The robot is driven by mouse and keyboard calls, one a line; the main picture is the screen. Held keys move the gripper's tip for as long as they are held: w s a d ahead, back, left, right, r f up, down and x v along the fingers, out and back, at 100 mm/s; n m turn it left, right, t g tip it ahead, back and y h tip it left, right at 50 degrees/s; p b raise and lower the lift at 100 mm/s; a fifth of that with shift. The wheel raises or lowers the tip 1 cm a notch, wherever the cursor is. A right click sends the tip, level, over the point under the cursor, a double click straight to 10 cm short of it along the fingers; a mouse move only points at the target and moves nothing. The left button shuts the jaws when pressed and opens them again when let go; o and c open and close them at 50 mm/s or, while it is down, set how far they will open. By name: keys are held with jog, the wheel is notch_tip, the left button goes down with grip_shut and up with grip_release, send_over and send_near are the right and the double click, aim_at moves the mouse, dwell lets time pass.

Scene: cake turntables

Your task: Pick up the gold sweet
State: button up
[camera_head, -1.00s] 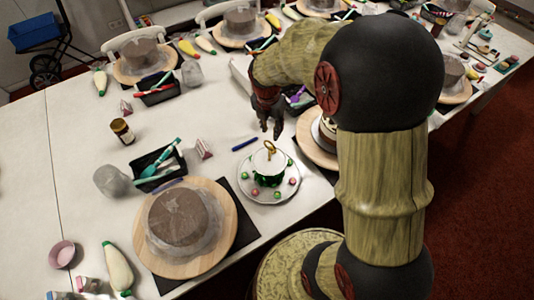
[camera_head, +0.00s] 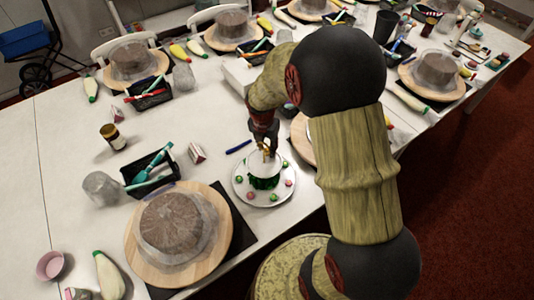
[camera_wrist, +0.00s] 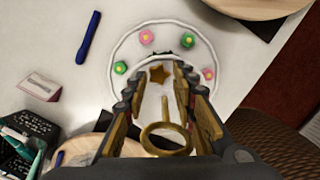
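A white plate (camera_head: 239,190) holds several pink and green flower-shaped sweets around a small white-topped, green-based piece (camera_head: 264,167). In the wrist view, a gold star-shaped sweet (camera_wrist: 160,74) shows near the plate's middle, between my fingertips. A gold ring with a stem (camera_wrist: 165,138) stands nearer the camera, between the fingers. My gripper (camera_head: 264,146) is directly over the white-topped piece, pointing down. It also shows in the wrist view (camera_wrist: 160,82), with its fingers apart on either side of the gold parts. I cannot tell whether either finger touches them.
A cake on a wooden board (camera_head: 140,250) stands left of the plate. A blue pen (camera_head: 238,146) lies behind the plate. A black tray of tools (camera_head: 150,168) and a small pink-and-white triangular piece (camera_head: 197,153) stand farther left. Another wooden board (camera_head: 302,135) is close on the right.

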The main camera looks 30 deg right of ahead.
jog(key=shift+w+d+f, duration=0.1)
jog(key=shift+f, duration=0.55)
jog(key=shift+r, duration=0.1)
jog(key=shift+c, duration=0.7)
jog(key=c, duration=0.3)
jog(key=shift+r, duration=0.1)
